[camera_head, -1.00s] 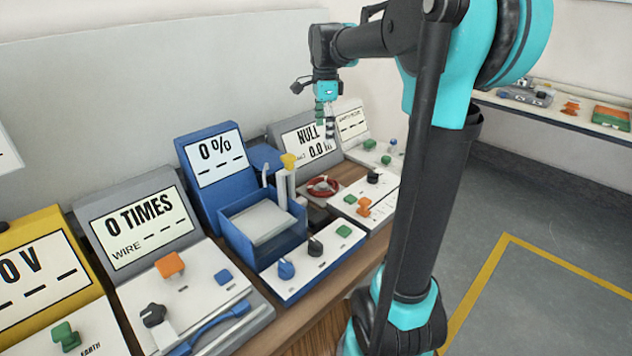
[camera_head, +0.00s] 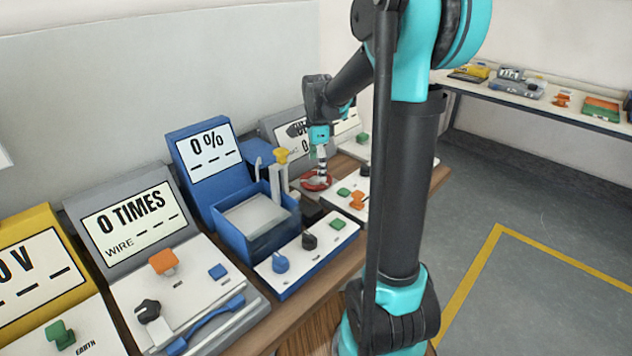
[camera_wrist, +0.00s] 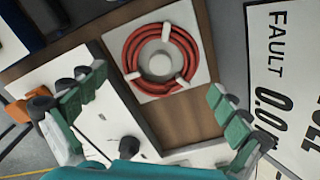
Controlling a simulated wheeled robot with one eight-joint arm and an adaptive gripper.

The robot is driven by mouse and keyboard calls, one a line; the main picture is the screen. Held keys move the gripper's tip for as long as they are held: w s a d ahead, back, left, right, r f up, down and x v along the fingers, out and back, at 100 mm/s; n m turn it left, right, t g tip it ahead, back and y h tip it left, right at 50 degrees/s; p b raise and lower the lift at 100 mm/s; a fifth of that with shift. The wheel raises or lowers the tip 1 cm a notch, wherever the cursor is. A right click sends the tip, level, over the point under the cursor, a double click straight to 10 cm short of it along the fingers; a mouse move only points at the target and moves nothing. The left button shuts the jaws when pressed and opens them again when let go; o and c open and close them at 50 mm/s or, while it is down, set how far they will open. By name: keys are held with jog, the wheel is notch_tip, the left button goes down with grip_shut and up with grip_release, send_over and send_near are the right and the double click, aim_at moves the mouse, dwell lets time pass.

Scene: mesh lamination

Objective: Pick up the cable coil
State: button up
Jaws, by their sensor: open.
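The cable coil (camera_wrist: 137,58) is a red ring of several turns, lying flat on a pale square holder (camera_wrist: 201,75) around a round pale post. In the wrist view it is at the upper middle, beyond my fingertips. My gripper (camera_wrist: 150,105) has its green-padded fingers spread wide on either side of the view, with nothing between them. In the head view the coil (camera_head: 316,184) lies on the wooden bench behind the blue tank, and my gripper (camera_head: 320,168) points down just above it. The far side of the coil is partly hidden there.
A blue tank (camera_head: 262,245) and a white post with a yellow top (camera_head: 281,158) stand left of the coil. A white panel with green and orange knobs (camera_head: 352,208) lies to its right. A grey display (camera_wrist: 283,70) rises close beside the holder.

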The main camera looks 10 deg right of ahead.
jog(key=shift+f, duration=1.55)
jog(key=c, duration=1.1)
jog(key=shift+r, duration=0.15)
